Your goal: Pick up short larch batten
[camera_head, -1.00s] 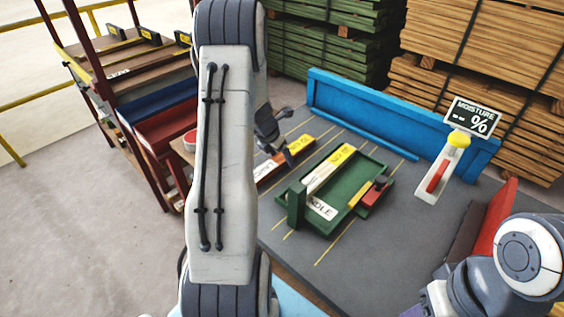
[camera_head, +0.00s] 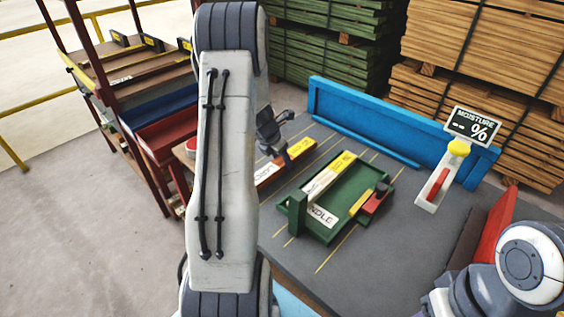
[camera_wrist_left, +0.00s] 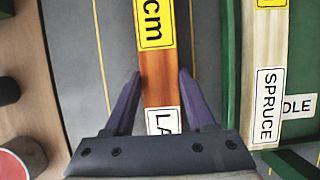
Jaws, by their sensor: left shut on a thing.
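The larch batten (camera_head: 265,174) is a reddish-brown strip with a yellow label and a white label, lying left of the green tray. In the left wrist view the batten (camera_wrist_left: 158,78) runs between my fingers; its yellow label ends in "cm" and its white one starts "LA". My left gripper (camera_wrist_left: 160,76) is shut on it, one purple finger along each side. In the head view my left gripper (camera_head: 286,152) is small and partly hidden behind my arm. My right arm shows at the lower right, but its gripper is out of view.
The green tray (camera_head: 325,236), marked "...NDLE", holds a pale spruce batten (camera_head: 328,176) and a red and yellow piece (camera_head: 374,199). A blue fence (camera_head: 372,130) edges the grey table at the back. A moisture meter (camera_head: 436,188) stands right. A red-framed rack (camera_head: 160,130) stands left.

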